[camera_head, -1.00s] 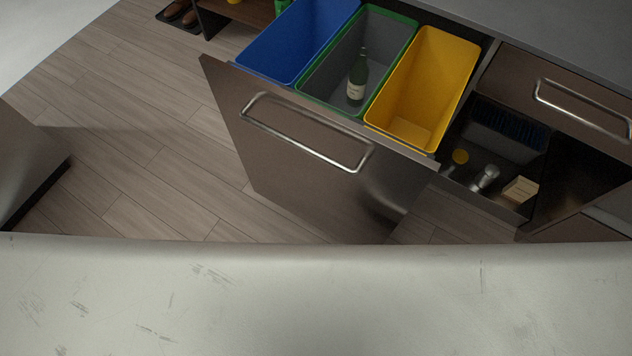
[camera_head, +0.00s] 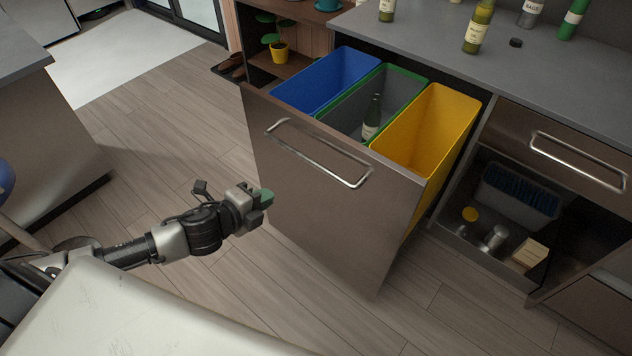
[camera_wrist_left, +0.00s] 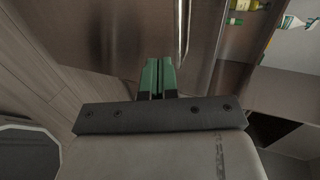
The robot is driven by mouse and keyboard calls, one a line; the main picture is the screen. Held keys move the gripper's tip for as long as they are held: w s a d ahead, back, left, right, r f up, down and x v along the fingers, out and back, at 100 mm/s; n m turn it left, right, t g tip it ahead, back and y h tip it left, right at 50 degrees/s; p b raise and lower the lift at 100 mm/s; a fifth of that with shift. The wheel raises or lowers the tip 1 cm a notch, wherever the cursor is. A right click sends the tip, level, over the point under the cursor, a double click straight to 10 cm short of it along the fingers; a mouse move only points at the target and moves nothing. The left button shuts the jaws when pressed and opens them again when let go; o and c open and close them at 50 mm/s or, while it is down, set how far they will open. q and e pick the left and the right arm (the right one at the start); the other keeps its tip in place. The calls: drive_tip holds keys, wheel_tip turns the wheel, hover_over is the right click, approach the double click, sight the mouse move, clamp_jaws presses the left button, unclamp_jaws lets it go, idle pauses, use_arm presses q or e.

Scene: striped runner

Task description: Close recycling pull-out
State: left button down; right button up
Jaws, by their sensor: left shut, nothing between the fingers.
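The recycling pull-out (camera_head: 330,220) stands open, with a brown front and a curved metal bar handle (camera_head: 318,152). It holds a blue bin (camera_head: 325,85), a grey bin with a green rim (camera_head: 400,85) and a yellow bin (camera_head: 428,125). A green bottle (camera_head: 372,118) stands in the grey bin. My left gripper (camera_head: 266,198) is shut and empty, in front of the pull-out's front and below the handle. The left wrist view shows its green fingers (camera_wrist_left: 158,76) together, with the front (camera_wrist_left: 120,35) and handle (camera_wrist_left: 182,30) beyond. My right gripper is not in view.
To the right, an open cabinet holds a brush-topped tray (camera_head: 520,195) and small items below a closed drawer (camera_head: 565,150). A counter (camera_head: 420,50) with bottles lies above. A grey island (camera_head: 60,140) is at left. Wooden floor (camera_head: 170,140) between is clear.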

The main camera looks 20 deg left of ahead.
use_arm(q)
drive_tip(key=r+p+x, duration=0.1)
drive_tip(key=r+x, duration=0.1)
drive_tip(key=x, duration=1.1)
drive_tip(key=shift+w, duration=0.65)
drive_tip(key=shift+d, duration=0.15)
